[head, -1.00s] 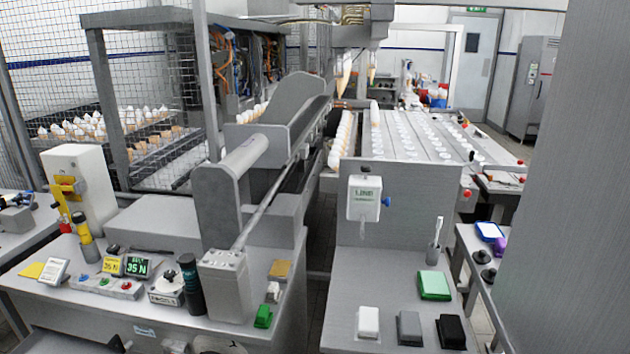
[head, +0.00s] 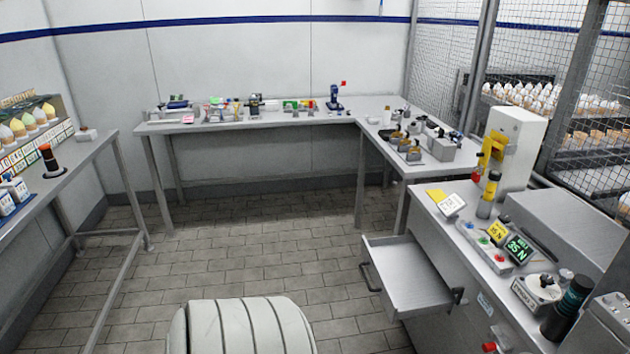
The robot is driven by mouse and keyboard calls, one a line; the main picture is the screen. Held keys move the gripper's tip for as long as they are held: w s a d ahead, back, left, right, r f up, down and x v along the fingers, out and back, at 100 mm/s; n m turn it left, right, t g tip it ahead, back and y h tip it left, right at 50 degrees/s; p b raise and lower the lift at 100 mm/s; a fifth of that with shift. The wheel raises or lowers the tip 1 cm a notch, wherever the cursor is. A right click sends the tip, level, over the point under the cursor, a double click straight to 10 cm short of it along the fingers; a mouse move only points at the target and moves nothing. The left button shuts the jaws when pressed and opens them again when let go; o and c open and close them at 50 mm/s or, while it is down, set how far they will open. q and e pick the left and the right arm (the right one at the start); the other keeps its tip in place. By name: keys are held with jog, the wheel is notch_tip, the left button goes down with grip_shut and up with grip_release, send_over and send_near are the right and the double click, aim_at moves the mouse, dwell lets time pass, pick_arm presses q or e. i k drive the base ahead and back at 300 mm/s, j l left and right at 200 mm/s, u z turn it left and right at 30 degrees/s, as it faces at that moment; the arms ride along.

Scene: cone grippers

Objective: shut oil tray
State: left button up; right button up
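A shallow grey metal tray (head: 404,276) is pulled out like a drawer from the left side of the machine bench. It is the only open tray I see, and it looks empty. A dark handle (head: 370,265) is on its outer left end, away from the bench. Neither of my grippers is in view.
The machine bench (head: 440,225) carries gauges, buttons and a dark bottle. A corner table (head: 250,122) with small tools stands behind, and a side table (head: 75,165) at left. Tiled floor (head: 240,240) is clear between them. A white ribbed rounded form (head: 245,325) is at the bottom.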

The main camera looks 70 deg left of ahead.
aim_at(408, 285)
jog(key=u, duration=1.75)
